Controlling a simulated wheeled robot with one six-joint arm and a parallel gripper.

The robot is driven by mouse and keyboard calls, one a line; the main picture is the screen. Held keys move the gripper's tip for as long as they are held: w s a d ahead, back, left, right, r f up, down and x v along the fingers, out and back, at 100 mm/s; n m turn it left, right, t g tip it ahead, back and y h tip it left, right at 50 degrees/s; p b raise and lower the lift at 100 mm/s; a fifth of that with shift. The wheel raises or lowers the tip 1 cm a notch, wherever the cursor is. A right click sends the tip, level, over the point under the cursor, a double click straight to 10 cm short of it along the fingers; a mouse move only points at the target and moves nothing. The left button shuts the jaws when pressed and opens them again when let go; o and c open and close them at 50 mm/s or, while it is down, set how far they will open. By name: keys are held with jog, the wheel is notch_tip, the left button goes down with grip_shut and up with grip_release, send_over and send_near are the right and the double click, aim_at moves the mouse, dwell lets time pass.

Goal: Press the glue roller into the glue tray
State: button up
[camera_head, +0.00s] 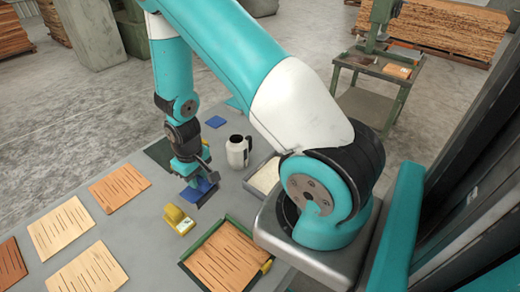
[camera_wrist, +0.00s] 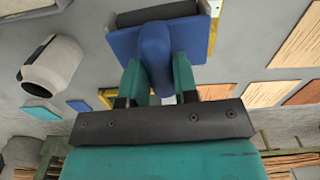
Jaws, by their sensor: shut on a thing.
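My gripper (camera_head: 192,178) is shut on the blue handle of the glue roller (camera_head: 199,192). In the wrist view, the fingers of my gripper (camera_wrist: 158,82) close on both sides of the handle of the glue roller (camera_wrist: 156,50). Its blue body and dark roller point away from the gripper. The roller seems held above the grey table; the exact gap is hard to tell. The glue tray, a shallow tray with a pale inside (camera_head: 264,176), lies right of the roller, beside my arm's base. A pale tray corner at the wrist view's upper left may be the same tray.
A white and black jug (camera_head: 237,152) stands between roller and glue tray, farther back. A yellow dispenser (camera_head: 178,220) sits just in front of the roller. A green tray with a slitted veneer sheet (camera_head: 226,258) is nearer. Several veneer sheets (camera_head: 120,187) lie left.

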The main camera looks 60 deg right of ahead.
jog(key=s+d+f+p, duration=0.1)
jog(key=s+d, duration=0.3)
jog(key=d, duration=0.4)
jog(key=s+d+m+p, duration=0.1)
jog(key=s+d, duration=0.3)
jog(key=d, duration=0.5)
jog(key=s+d+f+p, duration=0.15)
jog(key=s+d, duration=0.25)
jog(key=d, duration=0.4)
jog(key=shift+w+a+f+b, duration=0.1)
jog(key=shift+w+f+b, duration=0.05)
jog(key=shift+f+b, duration=1.05)
jog(key=shift+w+f+b, duration=0.1)
jog(key=shift+f+b, duration=0.65)
jog(key=shift+f, duration=0.75)
jog(key=shift+f+b, duration=0.5)
jog(key=shift+f, duration=0.05)
jog(key=shift+s+a+f, duration=0.1)
jog(key=shift+f, duration=0.1)
jog(key=shift+r, duration=0.1)
notch_tip(320, 180, up, 7)
jog(key=p, duration=0.4)
